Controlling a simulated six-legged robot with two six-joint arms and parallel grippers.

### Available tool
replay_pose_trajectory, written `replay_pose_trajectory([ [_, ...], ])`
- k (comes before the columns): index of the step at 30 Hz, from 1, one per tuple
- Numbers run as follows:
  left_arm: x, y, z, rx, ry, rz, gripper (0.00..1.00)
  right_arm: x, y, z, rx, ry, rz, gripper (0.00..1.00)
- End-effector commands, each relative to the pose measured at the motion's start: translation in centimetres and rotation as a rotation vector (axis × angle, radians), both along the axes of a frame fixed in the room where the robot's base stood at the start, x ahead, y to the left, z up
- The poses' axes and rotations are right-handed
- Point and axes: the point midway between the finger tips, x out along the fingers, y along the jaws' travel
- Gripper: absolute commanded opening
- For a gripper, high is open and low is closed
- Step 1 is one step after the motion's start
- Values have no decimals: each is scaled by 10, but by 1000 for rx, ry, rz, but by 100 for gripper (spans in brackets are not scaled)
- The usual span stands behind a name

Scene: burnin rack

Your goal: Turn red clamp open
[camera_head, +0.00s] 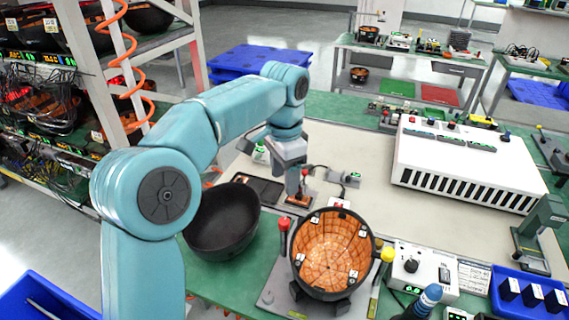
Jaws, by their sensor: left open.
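A red upright clamp handle (283,236) stands at the left side of a round black fixture (297,284). The fixture holds a bowl with an orange, grid-lined inside (333,250) and several small white tabs. A yellow knob (387,255) stands at the fixture's right side. My left gripper (297,194) points down above and behind the red handle, near a small orange-brown part on the bench. It is open and apart from the red handle. Whether anything lies between its fingers is too small to tell. My right gripper does not show.
A black empty bowl (222,222) stands left of the fixture, beneath my left arm. A white slotted unit (465,165) fills the right back of the bench. A control box (420,268) and a blue tray (525,297) stand at the right. The beige mat's middle is mostly clear.

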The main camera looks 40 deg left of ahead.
Motion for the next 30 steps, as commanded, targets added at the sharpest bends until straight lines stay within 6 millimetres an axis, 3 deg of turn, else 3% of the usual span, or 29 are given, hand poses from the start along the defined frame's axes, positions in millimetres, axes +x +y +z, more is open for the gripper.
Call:
replay_pose_trajectory([
  [3, 1, 0, 18, 0, -1, 0, 57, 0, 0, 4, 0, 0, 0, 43],
  [7, 0, 0, 25, 0, 0, 1, 57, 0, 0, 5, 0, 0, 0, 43],
  [30, -1, -1, 26, 0, 0, 1, 57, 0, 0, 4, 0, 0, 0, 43],
])
